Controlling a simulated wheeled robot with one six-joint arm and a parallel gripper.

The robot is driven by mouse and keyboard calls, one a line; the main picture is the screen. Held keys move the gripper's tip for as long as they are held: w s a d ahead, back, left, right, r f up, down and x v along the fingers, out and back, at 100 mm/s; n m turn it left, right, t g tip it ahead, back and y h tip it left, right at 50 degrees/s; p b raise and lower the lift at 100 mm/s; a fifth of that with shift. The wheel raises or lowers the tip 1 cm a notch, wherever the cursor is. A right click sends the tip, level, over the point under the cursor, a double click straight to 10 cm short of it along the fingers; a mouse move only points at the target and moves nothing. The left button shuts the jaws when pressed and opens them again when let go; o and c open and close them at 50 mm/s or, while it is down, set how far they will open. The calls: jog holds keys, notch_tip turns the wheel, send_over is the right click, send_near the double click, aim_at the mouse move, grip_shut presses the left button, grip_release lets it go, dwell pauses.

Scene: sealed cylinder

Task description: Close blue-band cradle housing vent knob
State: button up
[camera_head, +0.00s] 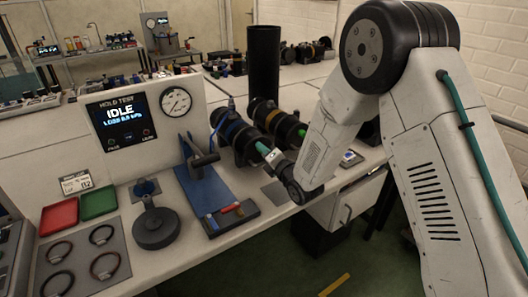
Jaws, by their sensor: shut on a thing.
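The blue-band cradle housing (229,127) is a dark cylinder with a blue band, lying in a cradle on the bench beside the wall panel. My gripper (263,149) is at the near right end of this housing, reaching in from the right. Its jaws are shut on a small part there, which I take to be the vent knob. The knob itself is hidden by the jaws and its turn angle cannot be seen. The test display (123,120) on the panel reads IDLE, with a smaller line under it.
A second dark cylinder with a yellow-brown band (272,114) lies close behind. A tall black tube (263,62) stands beyond. A lever press on a blue base (202,172), a small tool tray (229,217), red (59,216) and green (98,202) trays and several rings occupy the left bench.

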jog(key=m, duration=0.4)
jog(key=shift+m, duration=0.3)
jog(key=m, duration=0.3)
jog(key=shift+m, duration=0.3)
jog(key=m, duration=0.4)
jog(key=shift+m, duration=0.3)
jog(key=m, duration=0.9)
jog(key=shift+f, duration=0.1)
jog(key=m, duration=0.3)
jog(key=shift+m, duration=0.3)
jog(key=m, duration=0.3)
jog(key=shift+m, duration=0.3)
jog(key=shift+s+m, duration=0.1)
jog(key=shift+m, duration=1.7)
